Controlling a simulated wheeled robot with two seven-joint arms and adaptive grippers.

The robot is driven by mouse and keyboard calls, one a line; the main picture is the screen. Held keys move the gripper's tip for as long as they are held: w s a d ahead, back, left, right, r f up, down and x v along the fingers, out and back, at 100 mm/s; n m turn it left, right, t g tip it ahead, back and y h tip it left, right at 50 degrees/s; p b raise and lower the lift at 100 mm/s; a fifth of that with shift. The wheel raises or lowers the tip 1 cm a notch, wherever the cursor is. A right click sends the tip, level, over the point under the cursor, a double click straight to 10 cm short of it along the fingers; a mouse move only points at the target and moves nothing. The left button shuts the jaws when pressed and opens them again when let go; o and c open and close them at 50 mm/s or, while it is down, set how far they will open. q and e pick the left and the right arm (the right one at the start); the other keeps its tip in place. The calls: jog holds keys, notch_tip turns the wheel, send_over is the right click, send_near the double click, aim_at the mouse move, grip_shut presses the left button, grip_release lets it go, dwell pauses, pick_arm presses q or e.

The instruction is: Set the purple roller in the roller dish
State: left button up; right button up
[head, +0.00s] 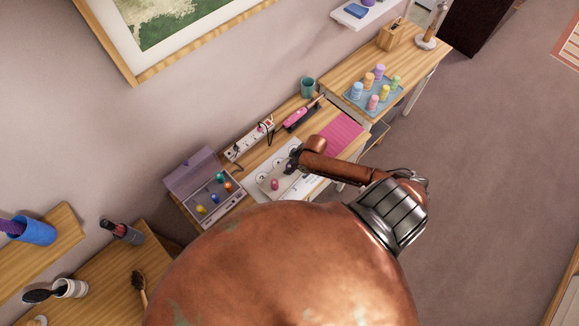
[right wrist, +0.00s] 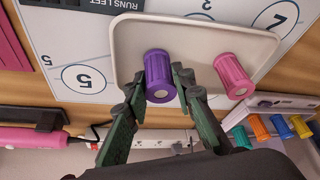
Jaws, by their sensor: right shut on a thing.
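The purple roller (right wrist: 158,77) is between the fingertips of my right gripper (right wrist: 160,88) in the right wrist view, and the gripper is shut on it. The roller is over the pale roller dish (right wrist: 193,38); I cannot tell whether it touches the dish floor. A pink roller (right wrist: 233,76) stands in the same dish, to the right of the purple one and apart from it. In the head view my right gripper (head: 293,162) is at the dish (head: 266,187), and the purple roller is mostly hidden there. My left gripper is not in view.
A numbered white sheet (right wrist: 78,62) lies under the dish. An open case (head: 236,199) with coloured rollers is to the left. A power strip (head: 247,140), pink styling iron (head: 296,117) and teal cup (head: 308,88) stand behind. A blue tray (head: 352,102) holds several rollers farther right.

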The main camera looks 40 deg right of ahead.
jog(key=shift+f, duration=0.15)
jog(key=o, duration=1.1)
jog(key=v, duration=1.2)
jog(key=shift+d, duration=0.1)
